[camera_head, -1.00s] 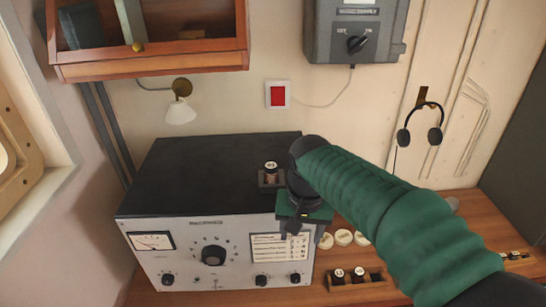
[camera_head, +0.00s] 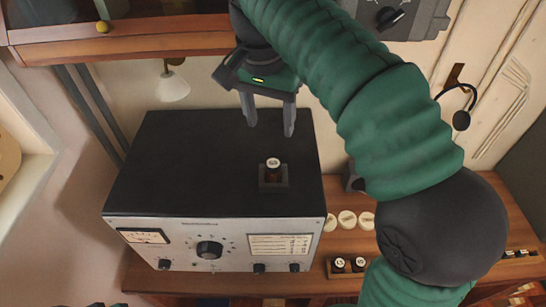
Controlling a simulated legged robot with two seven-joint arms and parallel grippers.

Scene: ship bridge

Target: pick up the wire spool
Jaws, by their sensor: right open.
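My left gripper is not in view.
A wooden rack (camera_head: 350,273) with similar dark spools stands on the desk right of the radio. Several pale round discs (camera_head: 347,219) lie behind it. A wooden shelf (camera_head: 125,34) and a wall lamp (camera_head: 172,86) are at the back. The radio's top is otherwise clear.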

